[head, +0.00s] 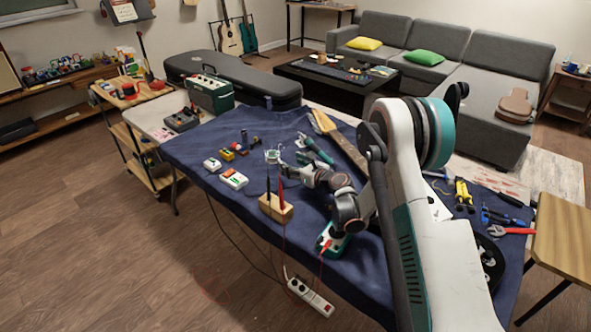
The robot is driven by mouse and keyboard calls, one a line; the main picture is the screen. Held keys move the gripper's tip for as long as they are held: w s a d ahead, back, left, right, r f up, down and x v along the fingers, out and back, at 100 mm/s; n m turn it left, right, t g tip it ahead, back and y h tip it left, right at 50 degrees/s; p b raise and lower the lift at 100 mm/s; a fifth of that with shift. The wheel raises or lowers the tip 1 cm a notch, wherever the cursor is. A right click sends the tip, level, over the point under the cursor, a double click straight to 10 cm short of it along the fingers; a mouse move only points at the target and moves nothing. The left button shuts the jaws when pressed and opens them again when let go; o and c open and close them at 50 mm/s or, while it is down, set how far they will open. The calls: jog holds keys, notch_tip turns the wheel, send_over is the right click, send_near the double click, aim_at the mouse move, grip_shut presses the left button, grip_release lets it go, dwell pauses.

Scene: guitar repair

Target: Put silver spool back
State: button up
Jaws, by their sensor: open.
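My gripper (276,158) is open above the blue cloth of the workbench (185,148), left of the table's middle. A small pale, silvery shape shows at its tip. I cannot tell whether this is the silver spool or part of the fingers. No other thing in the head view can be clearly picked out as the silver spool. My arm reaches in from the lower right and hides part of the table.
Small coloured items (227,155) and white boxes (233,180) stand left of my gripper. A wooden block with upright probes (276,208) and a green meter (331,241) stand in front. A guitar neck (341,140) lies behind; pliers (463,194) lie right.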

jog(key=shift+s+d+r, duration=0.1)
jog(key=shift+s+d, duration=0.05)
jog(key=shift+s, duration=0.1)
jog(key=s+d+r+n+g+h, duration=0.35)
jog(key=s+r+n, duration=1.15)
jog(key=s+r, duration=0.55)
jog(key=s+d+n+h, duration=0.1)
jog(key=s+d+n, duration=0.2)
jog(key=s, duration=0.6)
jog(key=s+d+n+g+h, duration=0.1)
jog(key=s+d+n, duration=0.3)
jog(key=s, duration=0.5)
jog(key=s+d+n+g+h, duration=0.1)
jog(key=s+d+n+h, duration=0.2)
jog(key=s+n, duration=0.4)
jog(key=s+d, duration=0.1)
jog(key=s, duration=0.2)
jog(key=shift+r, duration=0.25)
